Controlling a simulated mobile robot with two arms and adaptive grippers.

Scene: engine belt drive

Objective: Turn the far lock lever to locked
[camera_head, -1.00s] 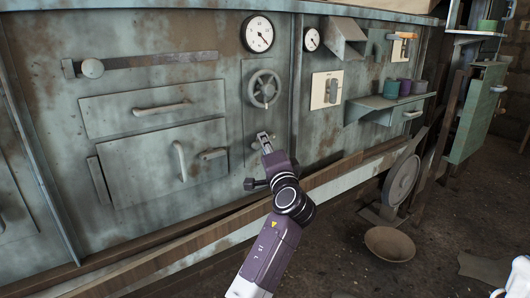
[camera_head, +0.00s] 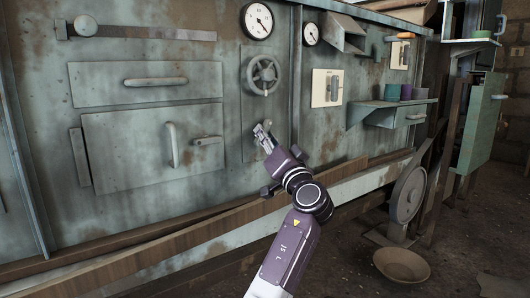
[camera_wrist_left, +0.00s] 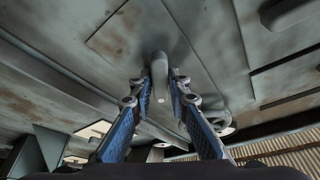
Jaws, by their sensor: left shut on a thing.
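A grey lever (camera_wrist_left: 158,78) stands out from a rectangular plate on the rusty grey-green machine panel. In the left wrist view it lies between the two blue-padded fingers of my left gripper (camera_wrist_left: 163,95), which is shut on it. In the head view my left gripper (camera_head: 263,130) is at the panel just below the spoked handwheel (camera_head: 263,75). There the gripper covers most of the lever, so its exact angle and any lock marking cannot be told. My right gripper is not in view.
A door with a vertical handle (camera_head: 172,145) and a horizontal lever (camera_head: 208,141) is to the left. A cream switch plate (camera_head: 326,88), a shelf with cups (camera_head: 392,92) and a bowl (camera_head: 401,265) are to the right. A wooden rail (camera_head: 225,212) runs below.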

